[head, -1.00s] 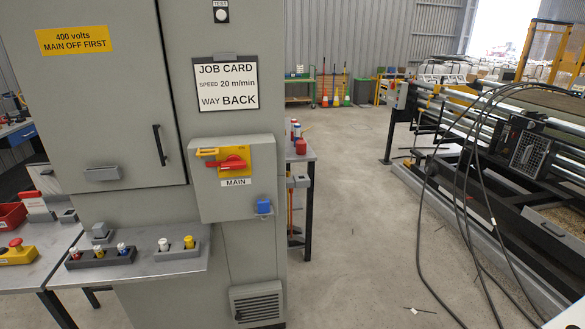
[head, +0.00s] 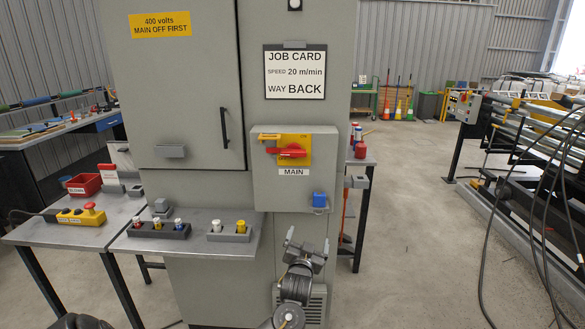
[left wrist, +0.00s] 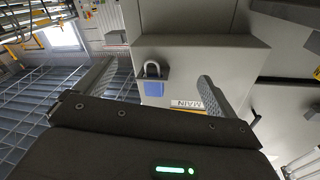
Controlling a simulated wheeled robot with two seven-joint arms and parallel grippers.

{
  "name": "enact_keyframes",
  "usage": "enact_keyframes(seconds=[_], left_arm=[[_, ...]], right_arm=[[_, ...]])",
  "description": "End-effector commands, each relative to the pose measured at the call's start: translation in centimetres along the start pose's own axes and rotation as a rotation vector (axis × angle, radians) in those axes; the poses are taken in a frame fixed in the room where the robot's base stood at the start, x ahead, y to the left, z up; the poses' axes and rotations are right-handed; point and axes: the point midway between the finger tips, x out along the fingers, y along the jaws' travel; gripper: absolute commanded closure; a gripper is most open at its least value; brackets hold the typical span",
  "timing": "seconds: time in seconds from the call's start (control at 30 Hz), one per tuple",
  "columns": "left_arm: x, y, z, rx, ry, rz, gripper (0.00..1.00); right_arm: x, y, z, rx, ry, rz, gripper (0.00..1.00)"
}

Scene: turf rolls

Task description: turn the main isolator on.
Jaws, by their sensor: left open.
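The main isolator is a red handle (head: 287,151) on a yellow plate (head: 297,160), on the front of a grey box (head: 265,192) labelled MAIN. The handle lies about horizontal. A blue padlock (head: 319,199) hangs at the box's lower right, apart from the handle. In the left wrist view the padlock (left wrist: 154,88) shows between the fingers with its grey shackle up, and the MAIN label (left wrist: 187,105) is partly covered by a finger. My left gripper (head: 306,247) is open and empty, below the box and the padlock. The isolator handle is not seen in the wrist view. My right gripper is not in view.
A job card (head: 295,73) hangs above the box. Left of it are a cabinet door with a black handle (head: 225,127) and a shelf (head: 200,245) with plugs. A yellow control box (head: 82,216) stands on the left bench. Clear floor (head: 410,230) lies to the right.

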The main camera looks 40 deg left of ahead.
Motion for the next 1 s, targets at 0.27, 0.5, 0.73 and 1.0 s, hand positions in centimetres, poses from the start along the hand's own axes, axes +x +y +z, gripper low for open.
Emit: enact_keyframes(seconds=[0.27, 0.5, 0.73, 1.0], left_arm=[[-1.4, -8.7, -16.0, -0.218, 0.301, -0.193, 0.05], [-2.1, -10.3, -18.2, -0.255, 0.343, -0.221, 0.05], [-0.1, -10.9, -19.1, -0.251, 0.343, -0.221, 0.05], [4.6, -12.2, -20.6, -0.251, 0.341, -0.221, 0.05]], right_arm=[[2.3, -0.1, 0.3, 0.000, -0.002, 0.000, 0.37], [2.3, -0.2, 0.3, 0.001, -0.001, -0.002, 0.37], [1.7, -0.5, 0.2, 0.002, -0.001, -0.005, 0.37], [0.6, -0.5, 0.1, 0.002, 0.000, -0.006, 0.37]])
